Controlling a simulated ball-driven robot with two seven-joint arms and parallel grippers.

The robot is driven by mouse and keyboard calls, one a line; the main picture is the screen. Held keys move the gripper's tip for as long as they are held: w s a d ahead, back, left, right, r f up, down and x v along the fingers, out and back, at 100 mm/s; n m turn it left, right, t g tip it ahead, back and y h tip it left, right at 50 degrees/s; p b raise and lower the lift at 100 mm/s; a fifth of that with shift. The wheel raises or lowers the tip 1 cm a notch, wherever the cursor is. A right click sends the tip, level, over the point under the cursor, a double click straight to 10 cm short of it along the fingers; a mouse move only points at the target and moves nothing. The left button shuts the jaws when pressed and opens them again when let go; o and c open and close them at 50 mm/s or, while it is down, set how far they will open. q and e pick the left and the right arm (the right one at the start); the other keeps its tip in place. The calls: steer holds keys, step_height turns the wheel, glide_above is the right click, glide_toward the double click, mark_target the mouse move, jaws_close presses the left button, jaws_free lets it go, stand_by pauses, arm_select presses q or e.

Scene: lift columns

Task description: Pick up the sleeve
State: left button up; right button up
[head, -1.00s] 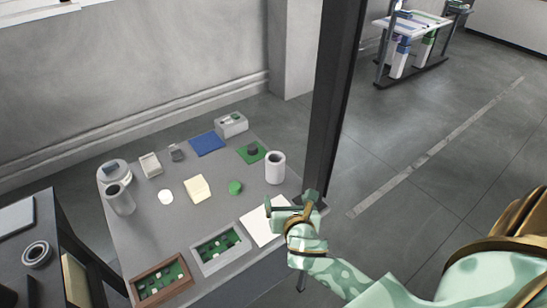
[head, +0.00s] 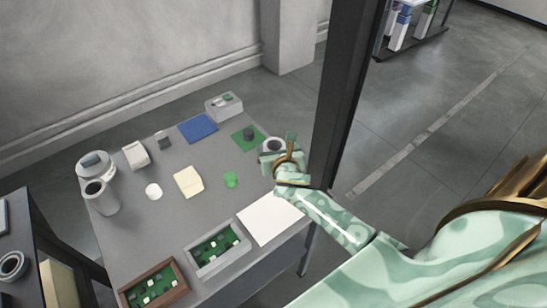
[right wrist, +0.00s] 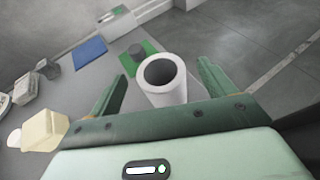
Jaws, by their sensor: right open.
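A white hollow sleeve (right wrist: 170,96) stands upright on the table (head: 160,225), its dark round opening facing up. In the right wrist view it stands between the two fingers of my right gripper (right wrist: 160,88), with a gap visible on each side. My right gripper (head: 278,152) is open, and in the head view it covers most of the sleeve. A similar grey hollow cylinder (head: 103,201) stands at the table's left side. My left gripper is not in view.
Near the sleeve are a green square with a dark cylinder (head: 248,133), a green round piece (head: 231,180) and a white sheet (head: 268,219). A cream block (head: 188,182), blue mat (head: 197,127) and two trays lie further left. A dark post (head: 345,95) rises beside the gripper.

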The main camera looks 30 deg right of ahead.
mark_target(273, 142)
steer(key=shift+w+d+f, duration=0.15)
steer(key=shift+w, duration=0.1)
steer(key=b+x, duration=0.1)
steer(key=x, duration=0.1)
steer(key=b+x, duration=0.1)
steer(key=x, duration=0.1)
steer(key=shift+w+f, duration=0.2)
steer(key=shift+f, duration=0.35)
steer(key=shift+w+b, duration=0.2)
steer(key=shift+b, duration=0.1)
steer(key=shift+r, duration=0.1)
steer(key=c, duration=1.2)
